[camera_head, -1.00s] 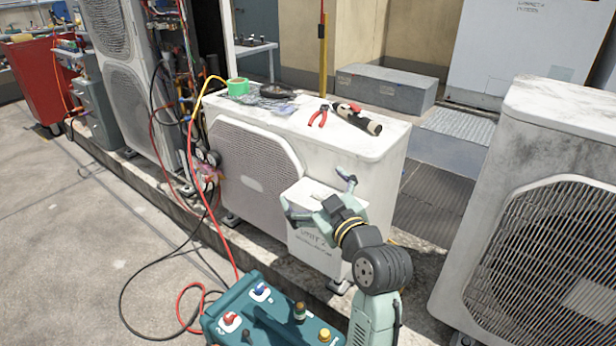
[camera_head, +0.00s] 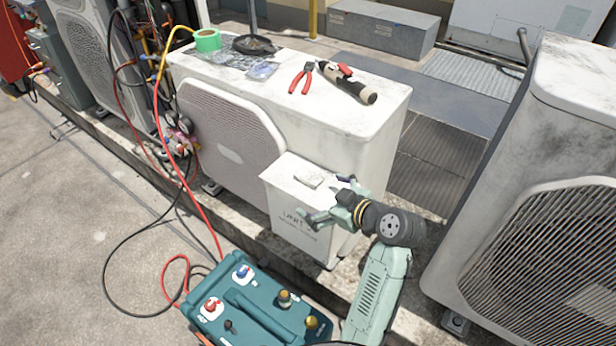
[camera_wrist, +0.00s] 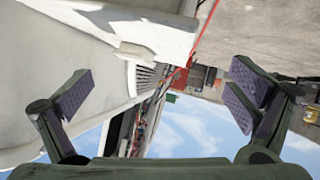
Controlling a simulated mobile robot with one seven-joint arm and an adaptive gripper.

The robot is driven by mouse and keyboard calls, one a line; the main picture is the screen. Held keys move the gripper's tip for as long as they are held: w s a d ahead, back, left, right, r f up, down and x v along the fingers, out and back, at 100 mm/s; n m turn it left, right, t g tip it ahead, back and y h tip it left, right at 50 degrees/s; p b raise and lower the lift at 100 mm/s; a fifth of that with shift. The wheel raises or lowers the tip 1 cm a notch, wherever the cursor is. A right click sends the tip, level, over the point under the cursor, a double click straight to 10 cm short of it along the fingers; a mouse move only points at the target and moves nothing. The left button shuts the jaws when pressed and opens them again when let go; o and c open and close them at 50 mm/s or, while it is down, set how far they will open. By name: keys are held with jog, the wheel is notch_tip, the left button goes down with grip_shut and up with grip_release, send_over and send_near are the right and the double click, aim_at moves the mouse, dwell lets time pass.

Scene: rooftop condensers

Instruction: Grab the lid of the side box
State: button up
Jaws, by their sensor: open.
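The side box (camera_head: 288,222) is a white box with lettering on its front, fixed to the front right of the white condenser (camera_head: 375,135). Its flat white lid (camera_head: 283,172) is on top, closed as far as I can see, with a small raised handle (camera_head: 308,180). My gripper (camera_head: 326,199) is open and empty at the right side of the box, its fingers spread near the lid's right edge. I cannot tell whether a finger touches the box. In the wrist view, my open gripper (camera_wrist: 160,92) has a white box-like shape with a small raised block beyond its fingers.
On the condenser lie green tape (camera_head: 207,40), red pliers (camera_head: 301,78) and a dark cylindrical tool (camera_head: 350,82). A teal machine (camera_head: 255,300) with knobs stands in front. Red and black hoses cross the floor at left. Another condenser (camera_head: 530,200) stands close at right.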

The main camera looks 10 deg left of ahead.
aim_at(301, 182)
jog(key=shift+w+r+p+x, duration=0.2)
jog(key=shift+p+x, duration=0.1)
jog(key=shift+x, duration=0.7)
jog(key=shift+w+r+p+x, duration=0.1)
jog(key=shift+r+p+x, duration=0.2)
jog(key=shift+x, duration=0.7)
jog(key=shift+w+r+p+x, duration=0.1)
jog(key=shift+p+x, duration=0.25)
jog(key=shift+x, duration=0.65)
jog(key=shift+a, duration=0.1)
jog(key=shift+c, duration=0.4)
jog(key=c, duration=1.4)
jog(key=shift+r, duration=0.1)
